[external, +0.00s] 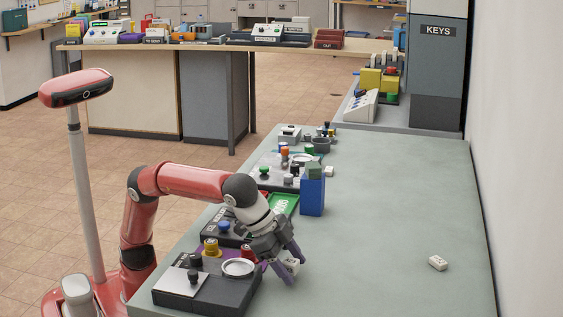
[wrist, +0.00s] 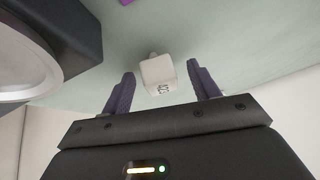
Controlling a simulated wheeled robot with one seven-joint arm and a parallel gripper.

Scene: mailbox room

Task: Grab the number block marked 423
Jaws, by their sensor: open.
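My gripper (external: 293,270) is open and low over the green-grey table, beside the dark box with the round ring. A small white block (external: 291,266) with dark marks is at its fingertips. In the wrist view the white block (wrist: 158,70) lies ahead of and between the two purple fingers, with a clear gap on each side. Dark characters show on its near face, too small and turned to read surely as 423. Another white block (external: 438,262) with small dark marks lies alone at the right of the table; its marking is unreadable.
The dark box (external: 225,292) with a silver ring (external: 238,267) stands close left of my gripper. A tall blue block (external: 312,196) and a green tray (external: 284,204) are beyond it. The right side of the table (external: 390,210) is mostly clear, with a wall beyond.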

